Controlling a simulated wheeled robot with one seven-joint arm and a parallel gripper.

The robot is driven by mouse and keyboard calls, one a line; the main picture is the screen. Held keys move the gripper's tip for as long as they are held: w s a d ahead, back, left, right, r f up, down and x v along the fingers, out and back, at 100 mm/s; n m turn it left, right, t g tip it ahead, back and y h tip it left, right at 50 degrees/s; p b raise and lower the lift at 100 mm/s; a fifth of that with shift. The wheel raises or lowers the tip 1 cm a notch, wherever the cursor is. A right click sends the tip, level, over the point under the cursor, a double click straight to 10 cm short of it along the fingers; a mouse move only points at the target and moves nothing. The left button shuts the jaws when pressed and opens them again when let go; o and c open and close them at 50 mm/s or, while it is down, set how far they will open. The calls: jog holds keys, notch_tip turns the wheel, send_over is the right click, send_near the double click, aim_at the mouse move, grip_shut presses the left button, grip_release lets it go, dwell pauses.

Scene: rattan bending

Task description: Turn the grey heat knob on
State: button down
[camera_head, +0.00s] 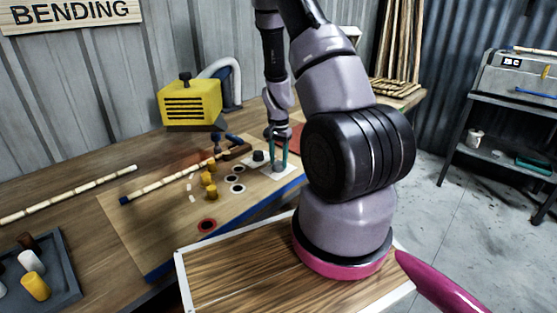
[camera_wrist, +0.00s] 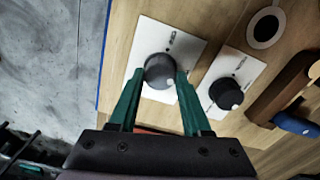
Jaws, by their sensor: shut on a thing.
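The grey heat knob (camera_wrist: 158,68) sits on a white plate (camera_wrist: 150,35) in the wrist view. My gripper (camera_wrist: 160,76) has its two green fingers on either side of the knob and is shut on it. A darker, black knob (camera_wrist: 225,95) sits on a second white plate (camera_wrist: 238,68) to the right, apart from my fingers. In the head view my gripper (camera_head: 279,156) points down at the board's right edge, its fingers largely hiding the grey knob; the black knob (camera_head: 258,155) is just left.
A yellow heater box (camera_head: 190,102) stands behind. Floor lies beyond the bench's right side.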

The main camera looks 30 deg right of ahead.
aim_at(279, 162)
dwell(0.4)
jog(key=shift+c, duration=1.8)
grip_release()
notch_tip(279, 162, up, 11)
jog(key=shift+f, duration=0.1)
